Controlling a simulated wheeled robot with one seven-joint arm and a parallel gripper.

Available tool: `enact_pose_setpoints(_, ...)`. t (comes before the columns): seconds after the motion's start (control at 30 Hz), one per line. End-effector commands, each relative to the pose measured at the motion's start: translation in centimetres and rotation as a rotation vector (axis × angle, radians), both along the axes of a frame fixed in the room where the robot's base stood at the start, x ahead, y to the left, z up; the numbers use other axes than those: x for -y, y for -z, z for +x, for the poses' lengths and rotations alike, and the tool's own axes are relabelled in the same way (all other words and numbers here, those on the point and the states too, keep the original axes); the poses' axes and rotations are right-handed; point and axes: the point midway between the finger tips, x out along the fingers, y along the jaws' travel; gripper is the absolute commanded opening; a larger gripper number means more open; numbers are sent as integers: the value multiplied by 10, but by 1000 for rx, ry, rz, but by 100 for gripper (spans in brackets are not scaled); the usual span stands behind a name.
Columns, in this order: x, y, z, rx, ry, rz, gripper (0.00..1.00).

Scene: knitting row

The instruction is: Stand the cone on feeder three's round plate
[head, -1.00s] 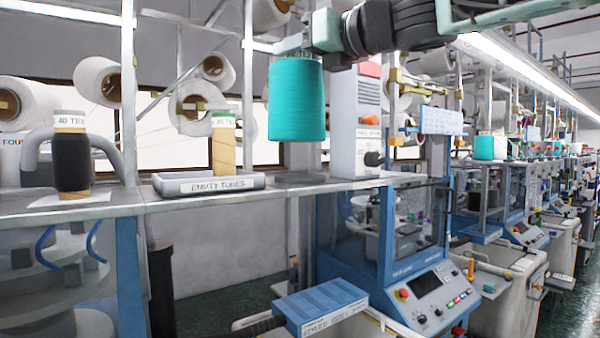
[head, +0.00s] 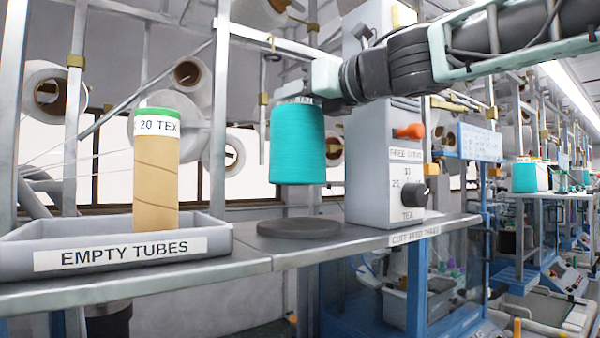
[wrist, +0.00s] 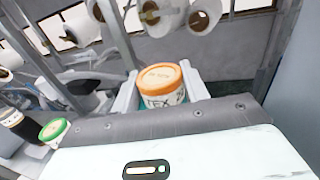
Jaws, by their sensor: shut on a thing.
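The teal cone (head: 297,145) hangs upright from my gripper (head: 298,98), which is shut on its top. In the wrist view the cone's orange-rimmed top (wrist: 161,80) sits between my two fingers (wrist: 160,92). The dark round plate (head: 299,228) lies on the grey shelf, beside the label whose text seems to end in "three". The cone is above the plate, with a clear gap under its bottom edge. The plate looks empty. It is hidden in the wrist view.
A grey tray labelled "EMPTY TUBES" (head: 120,255) holds a brown tube with a green rim (head: 156,172) at left. A grey box with a dial and orange knob (head: 390,165) stands right of the plate. Frame posts (head: 218,120) rise behind.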

Motion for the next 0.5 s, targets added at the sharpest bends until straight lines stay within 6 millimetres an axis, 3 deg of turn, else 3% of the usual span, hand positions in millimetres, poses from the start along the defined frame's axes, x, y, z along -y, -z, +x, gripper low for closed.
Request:
enact_pose_setpoints(0.03,0,14,0,0,1,1,0)
enact_pose_setpoints(0.5,0,64,0,2,1,1,0)
